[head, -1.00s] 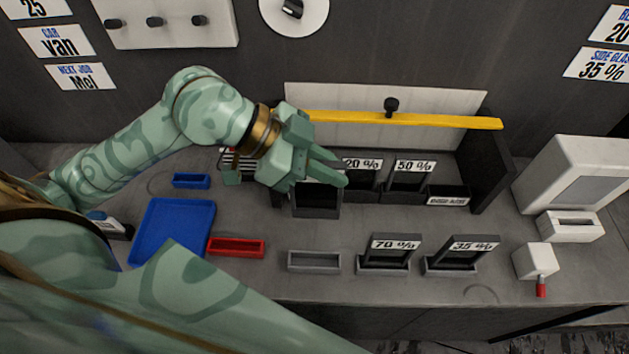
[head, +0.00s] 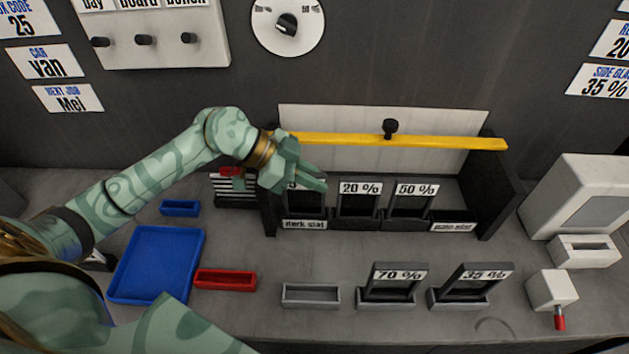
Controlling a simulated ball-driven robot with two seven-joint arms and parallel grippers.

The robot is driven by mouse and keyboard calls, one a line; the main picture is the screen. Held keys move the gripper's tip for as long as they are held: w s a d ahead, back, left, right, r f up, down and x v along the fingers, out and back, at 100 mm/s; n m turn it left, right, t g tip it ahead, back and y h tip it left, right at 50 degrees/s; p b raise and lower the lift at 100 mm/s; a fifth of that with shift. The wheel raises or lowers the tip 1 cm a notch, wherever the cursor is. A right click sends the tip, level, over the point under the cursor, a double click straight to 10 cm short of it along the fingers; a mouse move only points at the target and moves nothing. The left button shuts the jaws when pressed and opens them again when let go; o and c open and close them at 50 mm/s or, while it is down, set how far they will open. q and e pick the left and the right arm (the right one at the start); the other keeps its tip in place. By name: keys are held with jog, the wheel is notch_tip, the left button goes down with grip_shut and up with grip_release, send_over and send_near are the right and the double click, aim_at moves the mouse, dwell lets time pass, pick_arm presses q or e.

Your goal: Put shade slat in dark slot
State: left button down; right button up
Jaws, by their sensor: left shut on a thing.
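My left gripper (head: 312,178) is at the left end of the back rack. It is shut on the top of a dark shade slat (head: 305,205), and the fingers hide most of its label, where only a "5" shows. The slat stands upright at the left slot, directly behind a white label that seems to read dark slot (head: 304,224). Whether its lower edge is fully seated is hidden by the label and slot front. My right gripper is not in view.
Slats marked 20 % (head: 358,205) and 50 % (head: 410,203) stand beside it. In front are slats marked 70 % (head: 395,290) and 35 % (head: 466,288) and an empty grey holder (head: 311,294). A yellow bar (head: 440,143) crosses behind. A blue tray (head: 118,290) and red tray (head: 225,279) lie left.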

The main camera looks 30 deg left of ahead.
pick_arm(q)
jog(key=shift+f, duration=0.3)
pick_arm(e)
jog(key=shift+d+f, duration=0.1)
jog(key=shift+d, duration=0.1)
pick_arm(q)
jog(key=c, duration=1.5)
grip_release()
jog(key=shift+f, duration=0.1)
jog(key=shift+o, duration=0.2)
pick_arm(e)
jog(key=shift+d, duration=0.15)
pick_arm(q)
jog(key=p+v, duration=0.1)
jog(key=v, duration=1.1)
jog(key=shift+p, duration=0.4)
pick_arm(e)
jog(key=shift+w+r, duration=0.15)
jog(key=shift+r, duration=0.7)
